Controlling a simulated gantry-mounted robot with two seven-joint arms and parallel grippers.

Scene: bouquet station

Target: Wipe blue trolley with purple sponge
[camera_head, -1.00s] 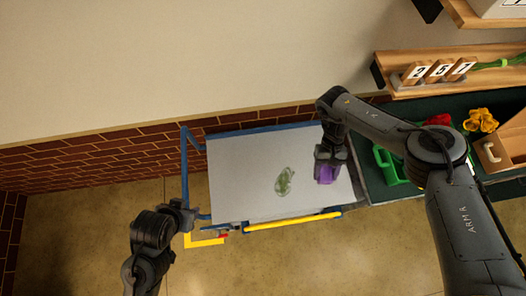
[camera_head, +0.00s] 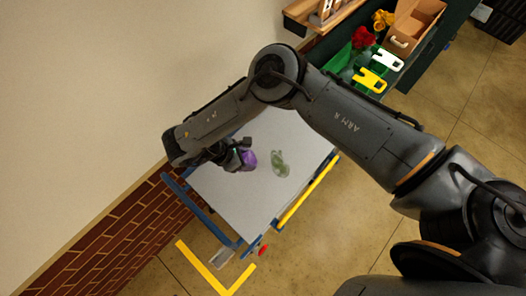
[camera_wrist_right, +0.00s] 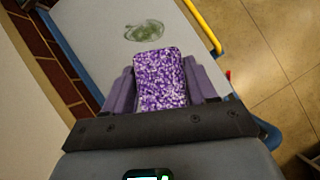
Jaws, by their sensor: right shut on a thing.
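The blue trolley (camera_head: 212,189) has a pale flat top and a blue frame. A green smear (camera_head: 280,164) lies on its top; it also shows in the right wrist view (camera_wrist_right: 144,31), just beyond the sponge. The purple speckled sponge (camera_wrist_right: 160,78) is held between the fingers of my right gripper (camera_wrist_right: 162,88). In the head view the sponge (camera_head: 249,160) is over the trolley top, left of the smear. I cannot tell whether it touches the top. My right gripper (camera_head: 240,158) is shut on it. My left gripper is out of view.
A wall with a brick base runs along the trolley's left side. Yellow floor tape (camera_head: 218,285) marks a corner near its lower end. A dark green table with a green basket, red and yellow flowers and a wooden box (camera_head: 413,27) stands beyond my right arm.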

